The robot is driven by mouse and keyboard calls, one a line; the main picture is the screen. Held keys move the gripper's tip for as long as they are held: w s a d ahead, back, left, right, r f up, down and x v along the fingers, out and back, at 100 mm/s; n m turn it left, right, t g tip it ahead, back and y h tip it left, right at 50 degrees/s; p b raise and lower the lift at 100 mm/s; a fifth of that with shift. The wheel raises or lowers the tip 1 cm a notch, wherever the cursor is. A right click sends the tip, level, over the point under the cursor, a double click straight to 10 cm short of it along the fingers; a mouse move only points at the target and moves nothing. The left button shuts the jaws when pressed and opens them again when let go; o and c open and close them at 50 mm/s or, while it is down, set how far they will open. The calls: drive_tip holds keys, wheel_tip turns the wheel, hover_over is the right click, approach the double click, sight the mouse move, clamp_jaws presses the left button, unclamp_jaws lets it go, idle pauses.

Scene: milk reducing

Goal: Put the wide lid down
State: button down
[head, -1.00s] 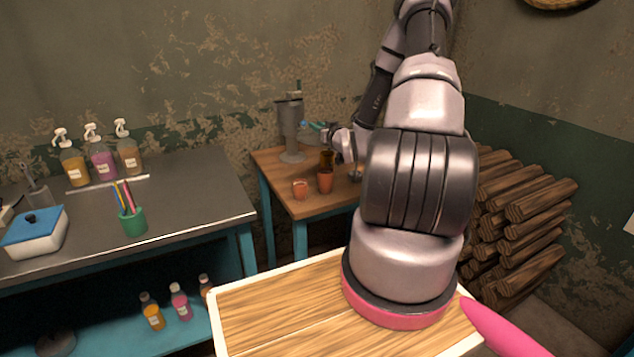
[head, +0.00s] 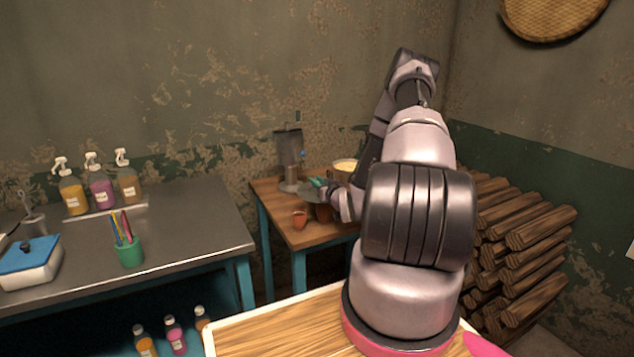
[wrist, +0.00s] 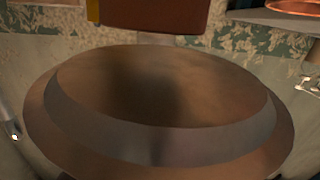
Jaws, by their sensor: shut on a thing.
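My gripper (head: 321,184) is small and far off in the head view, over the wooden side table. It is shut on the wide lid (head: 306,189), a grey round disc held tilted above the table's front half. In the wrist view the lid (wrist: 160,95) fills most of the picture as a broad brownish-grey disc with a stepped rim. My fingertips are not clear there. Whether the lid touches anything beneath it cannot be told.
The wooden side table (head: 312,236) carries a small clay cup (head: 299,220) at the front, a grey metal device (head: 289,158) at the back and a bowl with pale yellow contents (head: 344,165). Another clay vessel (head: 323,213) is partly hidden by the lid. Firewood (head: 525,235) is stacked right.

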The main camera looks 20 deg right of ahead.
drive_tip(key=shift+f, duration=0.55)
drive_tip(key=c, duration=0.7)
unclamp_jaws()
drive_tip(key=shift+r, duration=0.1)
